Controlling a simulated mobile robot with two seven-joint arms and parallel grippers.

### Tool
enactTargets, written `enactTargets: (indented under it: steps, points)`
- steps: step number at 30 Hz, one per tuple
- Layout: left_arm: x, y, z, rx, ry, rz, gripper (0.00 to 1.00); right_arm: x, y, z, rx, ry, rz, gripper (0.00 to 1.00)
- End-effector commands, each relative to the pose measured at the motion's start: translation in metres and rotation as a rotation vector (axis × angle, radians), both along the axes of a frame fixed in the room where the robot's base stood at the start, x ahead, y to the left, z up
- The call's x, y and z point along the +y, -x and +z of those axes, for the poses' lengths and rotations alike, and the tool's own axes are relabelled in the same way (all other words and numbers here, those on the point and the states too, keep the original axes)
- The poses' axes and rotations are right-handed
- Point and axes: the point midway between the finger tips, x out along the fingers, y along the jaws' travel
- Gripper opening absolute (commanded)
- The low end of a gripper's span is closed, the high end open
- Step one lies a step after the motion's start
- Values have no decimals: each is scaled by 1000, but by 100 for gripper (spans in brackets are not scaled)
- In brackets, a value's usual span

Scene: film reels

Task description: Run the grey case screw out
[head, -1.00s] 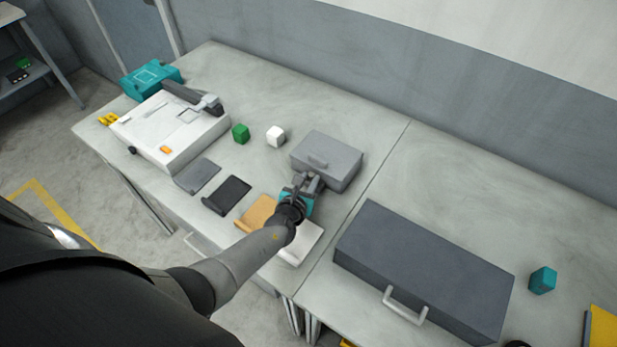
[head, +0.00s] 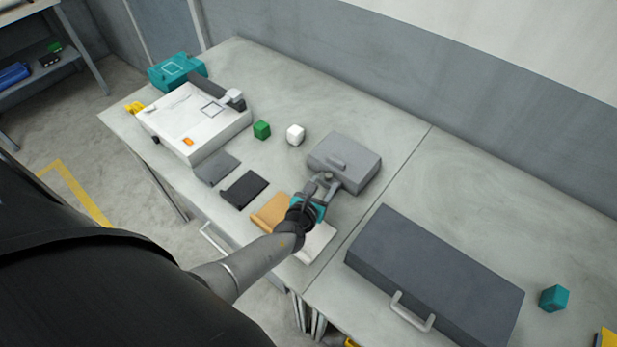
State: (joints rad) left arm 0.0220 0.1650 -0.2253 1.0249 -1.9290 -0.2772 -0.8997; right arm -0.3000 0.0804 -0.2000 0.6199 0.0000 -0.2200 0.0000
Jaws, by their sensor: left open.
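The grey case (head: 345,158) is a small grey box with a raised grip on its lid. It sits on the table near the seam between two tabletops. My left gripper (head: 326,179) is at the near side of the case, with its fingers apart and close to the case's front face. I cannot tell whether the fingers touch it. No screw can be made out; the gripper covers part of the front face. My right gripper is not in view.
A larger dark case (head: 440,275) with a handle lies to the right. A white machine (head: 195,120) and a teal box (head: 177,71) stand at left. A teal block (head: 553,298) is far right.

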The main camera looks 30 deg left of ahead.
Motion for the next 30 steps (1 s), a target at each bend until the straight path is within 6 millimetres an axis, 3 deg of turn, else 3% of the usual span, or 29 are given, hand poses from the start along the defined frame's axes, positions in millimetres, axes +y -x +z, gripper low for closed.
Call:
enactTargets:
  steps: [8,18,30]
  points:
    - [-6,48,22,2,0,0,56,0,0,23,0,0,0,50]
    - [-12,98,42,0,-2,0,56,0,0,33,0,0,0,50]
    - [-15,113,48,-2,-2,1,56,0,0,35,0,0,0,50]
